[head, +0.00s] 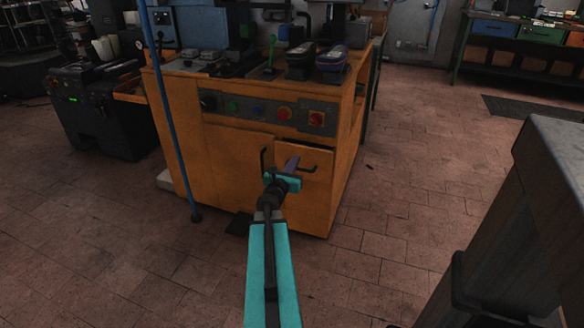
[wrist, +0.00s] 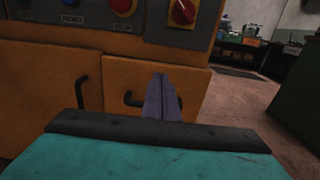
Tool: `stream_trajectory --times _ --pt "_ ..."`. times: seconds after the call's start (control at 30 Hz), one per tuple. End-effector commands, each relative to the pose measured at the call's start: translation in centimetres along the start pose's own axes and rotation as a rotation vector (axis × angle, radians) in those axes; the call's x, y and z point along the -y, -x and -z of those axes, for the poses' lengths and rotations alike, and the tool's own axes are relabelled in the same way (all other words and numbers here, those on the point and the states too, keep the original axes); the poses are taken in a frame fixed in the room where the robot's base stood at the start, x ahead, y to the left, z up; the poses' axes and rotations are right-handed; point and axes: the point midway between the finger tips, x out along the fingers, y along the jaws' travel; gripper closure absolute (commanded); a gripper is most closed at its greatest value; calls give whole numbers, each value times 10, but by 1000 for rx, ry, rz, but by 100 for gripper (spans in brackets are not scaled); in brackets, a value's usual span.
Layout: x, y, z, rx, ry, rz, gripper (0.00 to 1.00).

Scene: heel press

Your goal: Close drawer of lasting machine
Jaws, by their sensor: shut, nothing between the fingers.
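The orange lasting machine (head: 235,165) stands ahead of me, with a drawer front (head: 322,158) at the right of its lower face. The drawer front also shows in the wrist view (wrist: 190,90), with a dark line along its top edge. I cannot tell how far it stands out. It carries a black handle (wrist: 130,98). My gripper (head: 292,161) is shut and empty, its fingers pointing at the drawer front just right of the handle's left end. In the wrist view the fingers (wrist: 160,82) cover part of the handle and front. Whether they touch is unclear.
Left of the drawer is a door with a vertical black handle (wrist: 81,92). A control panel (head: 260,112) with knobs runs above. A blue pole (head: 172,115) stands at the machine's left front. A grey-topped bench (head: 555,140) stands near on the right; the floor between is clear.

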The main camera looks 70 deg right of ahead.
Motion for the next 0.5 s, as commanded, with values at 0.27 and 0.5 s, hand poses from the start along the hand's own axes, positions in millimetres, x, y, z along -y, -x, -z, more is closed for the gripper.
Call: stream_trajectory --times 0.27,0.5 --pt "0 -28 1 0 0 1 100" --pt "0 -51 0 1 0 1 100"
